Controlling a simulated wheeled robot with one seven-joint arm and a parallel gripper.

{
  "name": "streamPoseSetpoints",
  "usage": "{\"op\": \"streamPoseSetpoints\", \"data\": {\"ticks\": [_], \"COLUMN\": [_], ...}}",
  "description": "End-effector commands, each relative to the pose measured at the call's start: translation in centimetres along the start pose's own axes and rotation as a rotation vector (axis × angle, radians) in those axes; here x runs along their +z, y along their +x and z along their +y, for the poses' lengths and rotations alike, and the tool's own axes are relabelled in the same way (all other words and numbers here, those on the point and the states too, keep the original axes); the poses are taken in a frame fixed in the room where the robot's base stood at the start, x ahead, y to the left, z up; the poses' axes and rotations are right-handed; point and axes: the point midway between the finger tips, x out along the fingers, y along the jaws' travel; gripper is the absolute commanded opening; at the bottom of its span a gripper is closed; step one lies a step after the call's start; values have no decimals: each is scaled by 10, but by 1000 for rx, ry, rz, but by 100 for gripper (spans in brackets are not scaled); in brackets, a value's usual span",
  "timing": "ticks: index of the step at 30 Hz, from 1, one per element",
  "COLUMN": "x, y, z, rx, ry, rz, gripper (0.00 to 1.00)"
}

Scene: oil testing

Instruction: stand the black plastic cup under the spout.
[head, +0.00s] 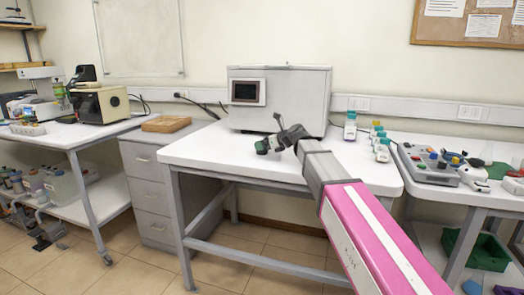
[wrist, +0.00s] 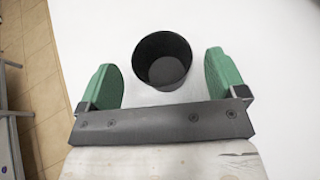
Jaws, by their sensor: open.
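The black plastic cup (wrist: 163,84) stands open-topped on the white surface in the wrist view. It sits between the two green fingers of my gripper (wrist: 161,66), with a clear gap on each side, so neither finger touches it. My gripper is open and empty. In the head view my gripper (head: 268,144) is low over the middle table, in front of the white machine (head: 305,105) with a small dark screen. I cannot make out the cup in the head view. A spout is not clearly visible; a small grey piece (head: 277,117) above my gripper cannot be identified.
The white middle table (head: 215,150) is clear left of my gripper. Several capped bottles (head: 350,125) stand right of the machine. A control panel (head: 430,165) is on the right table. A wooden board (head: 166,123) lies on the grey drawer cabinet at left.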

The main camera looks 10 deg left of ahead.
Motion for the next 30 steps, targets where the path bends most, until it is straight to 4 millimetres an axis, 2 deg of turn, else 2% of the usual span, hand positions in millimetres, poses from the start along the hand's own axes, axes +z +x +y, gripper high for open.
{"op": "streamPoseSetpoints", "data": {"ticks": [3,6,13,15,18,20,21,30], "x": [0,0,-1,-1,-1,-1,-1,2], "y": [20,28,29,29,29,29,29,28], "z": [-3,-3,-2,-2,-2,-2,-2,-2], "rx": [2,0,-1,0,0,0,0,0], "ry": [-1,-1,-1,-1,-1,-1,-1,-1], "rz": [1,0,0,0,0,0,0,-1], "gripper": [90,90,90,67,38,38,34,34]}}
